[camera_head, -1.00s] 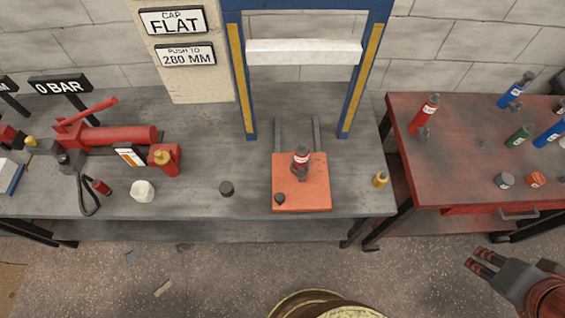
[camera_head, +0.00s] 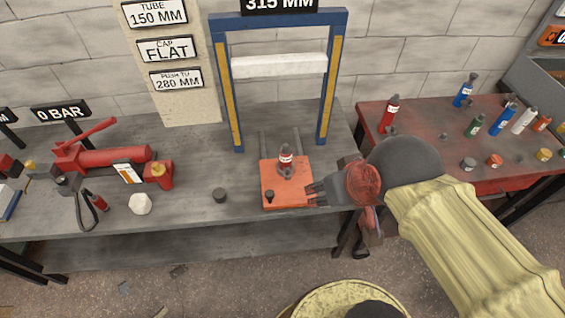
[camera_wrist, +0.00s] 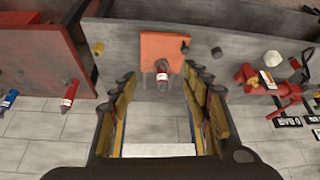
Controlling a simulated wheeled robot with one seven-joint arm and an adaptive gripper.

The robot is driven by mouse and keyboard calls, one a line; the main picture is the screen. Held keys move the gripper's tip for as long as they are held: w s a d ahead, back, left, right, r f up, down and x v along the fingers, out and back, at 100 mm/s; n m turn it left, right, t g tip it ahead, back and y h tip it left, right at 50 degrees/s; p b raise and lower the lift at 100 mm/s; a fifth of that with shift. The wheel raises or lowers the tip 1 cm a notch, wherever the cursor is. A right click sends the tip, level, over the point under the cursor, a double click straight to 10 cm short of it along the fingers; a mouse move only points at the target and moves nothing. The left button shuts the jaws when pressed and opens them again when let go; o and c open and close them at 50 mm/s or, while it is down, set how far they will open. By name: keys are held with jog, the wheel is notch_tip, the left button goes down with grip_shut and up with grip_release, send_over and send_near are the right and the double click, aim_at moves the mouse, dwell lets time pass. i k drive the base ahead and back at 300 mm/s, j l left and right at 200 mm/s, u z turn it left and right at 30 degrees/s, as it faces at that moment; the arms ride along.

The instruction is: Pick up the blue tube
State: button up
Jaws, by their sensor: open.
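Two blue tubes are on the red table at the right: one stands at the back (camera_head: 464,91), the other is nearer the middle (camera_head: 503,120). A blue tube (camera_wrist: 9,99) also shows at the left edge of the wrist view; I cannot tell which one. My gripper (camera_head: 314,194) is open and empty over the grey bench, beside the right edge of the orange plate, well left of the blue tubes. In the wrist view, the open jaws (camera_wrist: 162,88) frame a red tube (camera_wrist: 162,80) standing on the orange plate (camera_wrist: 155,45).
The blue press frame (camera_head: 228,90) stands behind the orange plate (camera_head: 272,203). The red table (camera_head: 440,140) also holds red, green and white tubes and several small caps. A red pump (camera_head: 110,160) is at the left. My arm covers the gap between bench and table.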

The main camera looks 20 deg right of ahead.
aim_at(510, 111)
jog(key=z, duration=2)
jog(key=i+l, duration=0.15)
jog(key=i, duration=0.35)
jog(key=i+l, duration=0.2)
jog(key=i, duration=0.3)
jog(key=i+l, duration=0.15)
jog(key=i, duration=0.35)
jog(key=i+l, duration=0.15)
jog(key=i, duration=0.35)
